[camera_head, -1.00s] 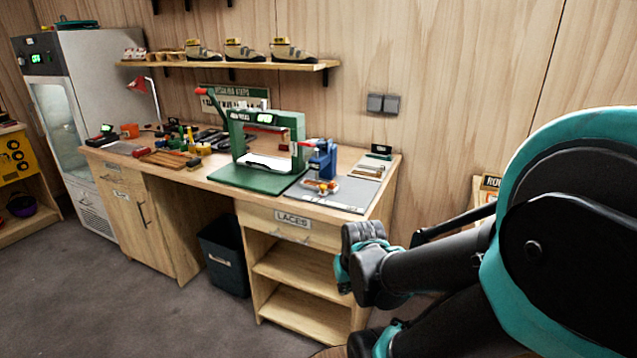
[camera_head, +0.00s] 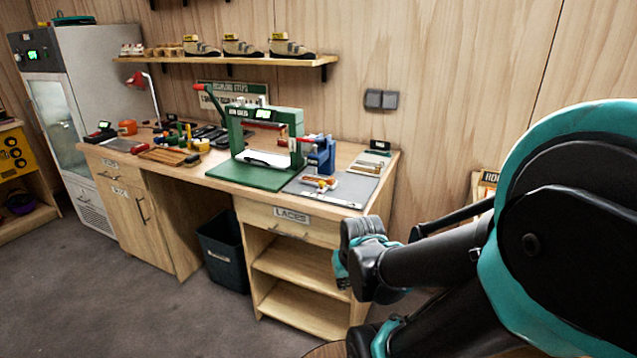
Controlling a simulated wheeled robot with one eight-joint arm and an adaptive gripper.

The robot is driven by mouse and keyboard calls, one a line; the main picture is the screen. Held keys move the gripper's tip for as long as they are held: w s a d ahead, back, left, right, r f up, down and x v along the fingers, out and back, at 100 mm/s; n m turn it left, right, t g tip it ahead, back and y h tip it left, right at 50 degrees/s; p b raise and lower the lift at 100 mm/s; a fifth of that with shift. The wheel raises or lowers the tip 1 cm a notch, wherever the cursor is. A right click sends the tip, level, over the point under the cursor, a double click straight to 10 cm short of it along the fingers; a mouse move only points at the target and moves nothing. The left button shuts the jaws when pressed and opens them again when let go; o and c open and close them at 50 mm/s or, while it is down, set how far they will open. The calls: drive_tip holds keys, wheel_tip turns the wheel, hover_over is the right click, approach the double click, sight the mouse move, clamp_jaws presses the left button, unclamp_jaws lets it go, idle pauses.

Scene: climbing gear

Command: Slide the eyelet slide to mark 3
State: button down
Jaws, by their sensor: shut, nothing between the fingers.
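A blue bench tool (camera_head: 321,155) stands on the grey mat (camera_head: 345,190) at the right end of the workbench. Small orange and yellow pieces (camera_head: 319,182) lie at its foot. A light slotted block (camera_head: 370,163) with a small dark display sits behind the mat. I cannot tell which of these carries the eyelet slide, and the marks are too small to read. My folded arm fills the right side, in front of and right of the bench. I cannot make out my gripper's fingers.
A green press (camera_head: 262,140) with a red-tipped lever stands left of the blue tool. Shoes and other items line the wall shelf (camera_head: 235,59). Several hand tools crowd the bench's left part. A dark bin (camera_head: 223,253) stands below. The floor in front is clear.

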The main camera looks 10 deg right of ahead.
drive_tip(key=m+t+y, duration=0.7)
drive_tip(key=m+y, duration=0.2)
drive_tip(key=y, duration=0.2)
approach(323, 184)
drive_tip(key=x, duration=0.6)
drive_tip(key=shift+w+f, duration=0.1)
drive_tip(key=shift+w, duration=0.35)
drive_tip(key=shift+a, duration=0.1)
drive_tip(key=shift+r+x, duration=0.15)
drive_tip(key=shift+x, duration=0.6)
drive_tip(key=shift+r+x, duration=0.15)
drive_tip(key=shift+x, duration=0.6)
drive_tip(key=shift+s+a, duration=0.1)
drive_tip(key=shift+a, duration=0.1)
